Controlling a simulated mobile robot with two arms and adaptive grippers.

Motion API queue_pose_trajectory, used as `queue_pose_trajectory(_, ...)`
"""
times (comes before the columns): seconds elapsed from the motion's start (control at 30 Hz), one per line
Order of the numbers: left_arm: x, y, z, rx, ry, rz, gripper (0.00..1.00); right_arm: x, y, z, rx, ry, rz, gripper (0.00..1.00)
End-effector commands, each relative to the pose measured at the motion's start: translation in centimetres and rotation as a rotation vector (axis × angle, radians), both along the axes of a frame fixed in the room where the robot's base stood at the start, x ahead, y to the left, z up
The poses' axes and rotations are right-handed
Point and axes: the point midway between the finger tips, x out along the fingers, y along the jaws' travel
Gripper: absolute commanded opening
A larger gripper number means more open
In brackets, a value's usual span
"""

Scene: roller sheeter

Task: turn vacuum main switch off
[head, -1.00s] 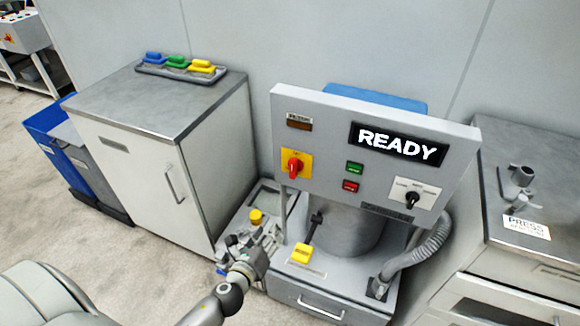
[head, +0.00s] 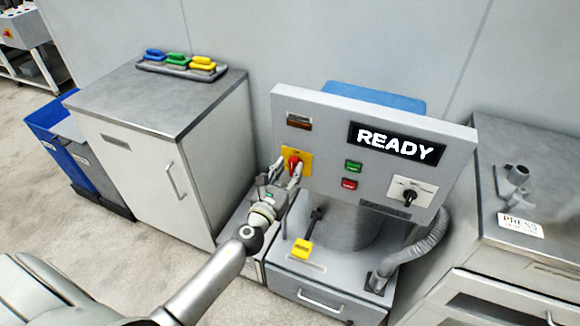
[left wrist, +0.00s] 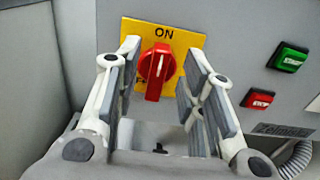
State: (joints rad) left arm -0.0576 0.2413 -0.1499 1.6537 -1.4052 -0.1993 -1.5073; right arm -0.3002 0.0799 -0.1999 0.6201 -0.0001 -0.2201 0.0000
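The vacuum main switch is a red rotary knob (left wrist: 157,70) on a yellow plate (left wrist: 188,40) marked ON at its top. The knob's white line stands nearly upright, toward ON. In the head view the knob (head: 293,162) sits at the left of the grey control panel, partly behind my fingers. My left gripper (left wrist: 157,64) is open, its fingers on either side of the knob with gaps to it. The same left gripper (head: 284,170) reaches up to the panel in the head view. My right gripper is not in view.
The panel carries a READY display (head: 396,142), a green button (head: 354,166), a red button (head: 349,184) and a black selector (head: 409,197). A yellow-handled lever (head: 303,248) is below. A grey cabinet (head: 130,165) stands left, a grey hose (head: 415,250) right.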

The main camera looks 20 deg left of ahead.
Motion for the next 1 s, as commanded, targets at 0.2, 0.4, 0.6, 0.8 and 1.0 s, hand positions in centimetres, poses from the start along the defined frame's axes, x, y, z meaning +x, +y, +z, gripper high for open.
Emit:
queue_pose_trajectory(0.2, 1.5, 0.1, 0.0, -0.001, 0.001, 0.001, 0.37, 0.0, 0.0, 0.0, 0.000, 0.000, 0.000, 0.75)
queue_pose_trajectory(0.4, 1.7, 0.1, 0.0, -0.001, 0.001, 0.000, 0.37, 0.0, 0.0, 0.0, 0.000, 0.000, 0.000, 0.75)
queue_pose_trajectory(0.6, 1.7, 0.1, 0.0, -0.001, 0.001, 0.000, 0.22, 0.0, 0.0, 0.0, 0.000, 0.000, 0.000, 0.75)
queue_pose_trajectory(0.8, 1.6, 0.1, 0.0, -0.001, 0.001, 0.000, 0.00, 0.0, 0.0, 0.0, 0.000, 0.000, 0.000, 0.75)
queue_pose_trajectory(1.0, 1.6, 0.1, -0.1, -0.007, 0.001, 0.001, 0.00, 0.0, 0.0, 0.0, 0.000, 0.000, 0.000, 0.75)
